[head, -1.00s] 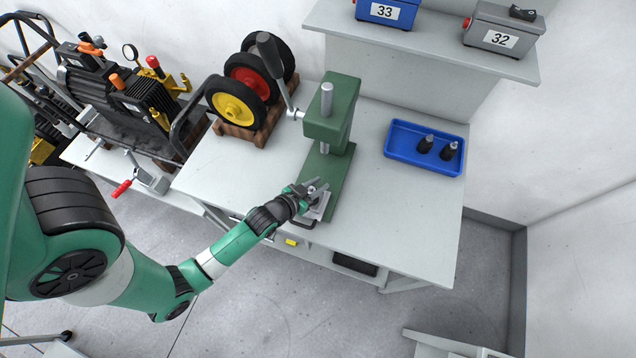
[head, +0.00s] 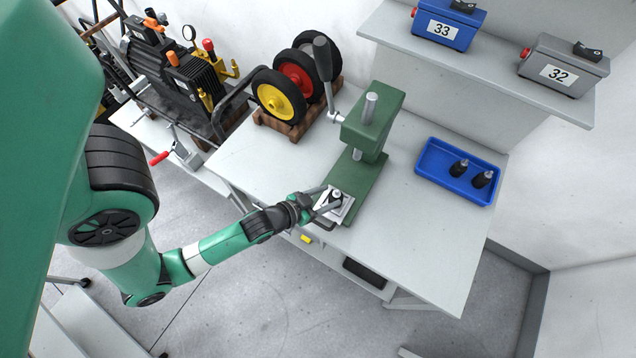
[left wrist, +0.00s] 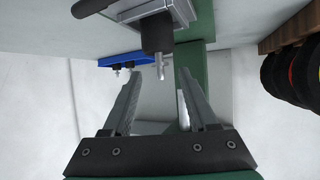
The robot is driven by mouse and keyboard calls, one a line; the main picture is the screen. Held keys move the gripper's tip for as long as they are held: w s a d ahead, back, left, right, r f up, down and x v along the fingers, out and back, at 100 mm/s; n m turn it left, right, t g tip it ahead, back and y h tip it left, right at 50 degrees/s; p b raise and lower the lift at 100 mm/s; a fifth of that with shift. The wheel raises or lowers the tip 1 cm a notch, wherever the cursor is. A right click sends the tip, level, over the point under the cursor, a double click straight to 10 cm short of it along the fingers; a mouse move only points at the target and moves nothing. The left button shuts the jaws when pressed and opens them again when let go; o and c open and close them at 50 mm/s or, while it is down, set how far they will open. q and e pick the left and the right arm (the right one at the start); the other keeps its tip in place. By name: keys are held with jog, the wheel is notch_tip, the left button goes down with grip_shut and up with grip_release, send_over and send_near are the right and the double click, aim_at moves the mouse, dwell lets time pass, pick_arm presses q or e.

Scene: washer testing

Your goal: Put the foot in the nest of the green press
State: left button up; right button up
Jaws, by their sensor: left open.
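The foot (head: 337,196), a small black piece with a silver stud, stands upright on the pale plate of the nest (head: 347,211) at the front of the green press (head: 374,125). My left gripper (head: 326,201) is open at the nest, its fingers on either side of the foot in the head view. In the left wrist view, the open gripper (left wrist: 160,77) is empty, and the foot (left wrist: 157,35) sits just beyond its fingertips on the nest (left wrist: 135,12). Whether the foot is fully seated is too small to tell. My right gripper is not in view.
A blue tray (head: 430,178) with two more black feet lies right of the press. Wheels (head: 278,96) on a wooden rack stand left, near the press lever (head: 323,60). A shelf with boxes overhangs the back. The bench's front right is clear.

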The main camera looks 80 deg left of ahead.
pick_arm(q)
jog(key=v, duration=0.4)
jog(key=shift+s+r, duration=0.1)
jog(key=shift+s, duration=0.05)
jog(key=w+r+m+t, duration=0.1)
jog(key=w+r+t, duration=0.4)
jog(key=w+r, duration=1.1)
jog(key=w+d+r+m+t+h, duration=0.1)
jog(key=w+d+r+t, duration=0.15)
jog(key=r, duration=0.65)
jog(key=w+d+r+t, duration=0.15)
jog(key=w+r, duration=0.25)
jog(key=r, duration=0.4)
jog(key=s+d+r+m+t+h, duration=0.1)
jog(key=s+d+r+t+h, duration=0.1)
jog(key=r, duration=0.8)
jog(key=s+d+r+m+t+h, duration=0.1)
jog(key=s+d+r+t+h, duration=0.1)
jog(key=r, duration=0.9)
jog(key=s+d+r+m+t+h, duration=0.2)
jog(key=d+r, duration=0.3)
jog(key=r, duration=0.5)
jog(key=shift+s+d+r+t+h, duration=0.2)
jog(key=shift+d+r+t+h, duration=0.15)
jog(key=shift+t, duration=0.35)
